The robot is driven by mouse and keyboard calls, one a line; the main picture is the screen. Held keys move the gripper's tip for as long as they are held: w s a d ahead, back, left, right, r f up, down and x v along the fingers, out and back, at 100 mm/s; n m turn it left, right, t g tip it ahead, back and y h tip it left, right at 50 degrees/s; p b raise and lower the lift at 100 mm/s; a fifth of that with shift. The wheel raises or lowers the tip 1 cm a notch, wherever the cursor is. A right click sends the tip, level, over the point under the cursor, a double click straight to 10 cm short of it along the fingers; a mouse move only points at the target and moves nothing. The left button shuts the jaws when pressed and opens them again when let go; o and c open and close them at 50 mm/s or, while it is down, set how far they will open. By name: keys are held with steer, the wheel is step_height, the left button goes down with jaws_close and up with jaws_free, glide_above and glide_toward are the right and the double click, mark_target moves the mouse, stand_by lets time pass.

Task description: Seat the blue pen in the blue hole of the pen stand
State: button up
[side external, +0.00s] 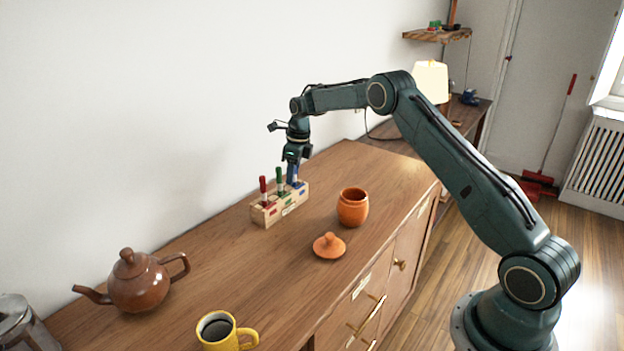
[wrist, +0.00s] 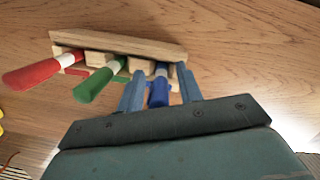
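The wooden pen stand (side external: 268,216) sits on the dresser top near the wall; it also shows in the wrist view (wrist: 120,41). The blue pen (wrist: 158,93) stands at the stand's right-hand slot, its lower end going in among the wood blocks. Its exact depth is hidden. My gripper (wrist: 160,88) is over the blue pen, one finger on each side, with narrow gaps showing between pen and fingers. In the side view my gripper (side external: 294,164) points down at the stand's far end. The red pen (side external: 263,188) and green pen (side external: 279,180) stand upright in the other slots.
An orange clay pot (side external: 352,208) and its lid (side external: 329,246) lie right of the stand. A brown teapot (side external: 138,284) and a yellow mug (side external: 222,335) are nearer the camera. The wall is close behind the stand. The wood between stand and teapot is clear.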

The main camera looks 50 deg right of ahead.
step_height(320, 180, up, 11)
steer(key=s, duration=0.1)
steer(key=shift+s+d, duration=0.3)
steer(key=shift+d, duration=0.05)
steer(key=shift+r, duration=0.1)
stand_by(0.5)
steer(key=s+a+r+n+t, duration=0.1)
steer(key=s+a+r+n, duration=0.65)
steer(key=s, duration=0.25)
steer(key=s+a+r+n+t, duration=0.1)
steer(key=s+a+r+n, duration=0.6)
steer(key=s+r+n, duration=0.2)
steer(key=s+a+f+n+t, duration=0.1)
steer(key=s+a+f+n, duration=0.1)
steer(key=s+n, duration=0.5)
steer(key=s+a+f+n+t, duration=0.1)
steer(key=s+n, duration=0.7)
steer(key=s, duration=0.8)
step_height(320, 180, down, 3)
steer(key=shift+s+a+r+h, duration=0.15)
steer(key=shift+s+a+h, duration=0.15)
steer(key=shift+a, duration=0.35)
